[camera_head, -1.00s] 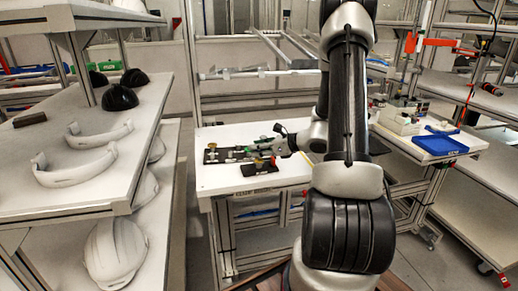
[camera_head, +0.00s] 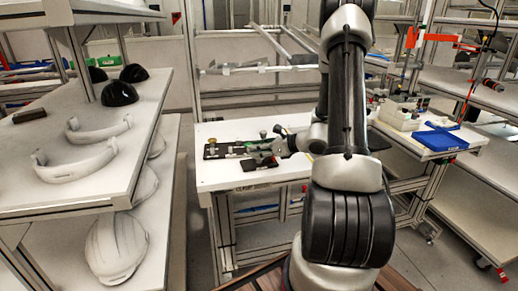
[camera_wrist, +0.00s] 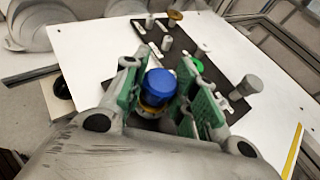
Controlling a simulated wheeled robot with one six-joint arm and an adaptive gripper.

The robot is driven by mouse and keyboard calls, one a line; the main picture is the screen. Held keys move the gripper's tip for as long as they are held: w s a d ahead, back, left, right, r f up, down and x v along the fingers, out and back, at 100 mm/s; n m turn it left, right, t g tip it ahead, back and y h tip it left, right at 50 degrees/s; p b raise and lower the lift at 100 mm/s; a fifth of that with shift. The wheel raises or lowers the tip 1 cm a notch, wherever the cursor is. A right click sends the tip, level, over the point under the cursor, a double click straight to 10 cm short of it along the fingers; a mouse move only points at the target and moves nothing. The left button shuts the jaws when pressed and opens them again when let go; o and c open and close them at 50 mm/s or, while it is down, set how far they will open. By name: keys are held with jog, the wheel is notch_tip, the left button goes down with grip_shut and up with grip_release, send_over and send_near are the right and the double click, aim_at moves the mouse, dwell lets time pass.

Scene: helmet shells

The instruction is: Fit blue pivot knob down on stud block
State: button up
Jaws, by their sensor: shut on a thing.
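A blue pivot knob (camera_wrist: 160,83) sits between the green-padded fingers of my gripper (camera_wrist: 161,77) in the wrist view. My gripper is shut on it. A yellow ring shows just below the blue part, and what lies under it is hidden. In the head view my gripper (camera_head: 272,148) is low over the white table, by a small black block (camera_head: 258,163). I cannot tell which piece is the stud block or whether the knob touches a stud. A long black plate (camera_wrist: 205,62) lies beyond the gripper.
Shelves with helmet shells (camera_head: 116,247) stand at left, and a blue tray (camera_head: 440,139) at right.

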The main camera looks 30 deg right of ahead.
jog(key=shift+r, duration=0.95)
jog(key=shift+f, duration=0.95)
dwell(0.7)
jog(key=o, duration=0.9)
jog(key=v, duration=1.2)
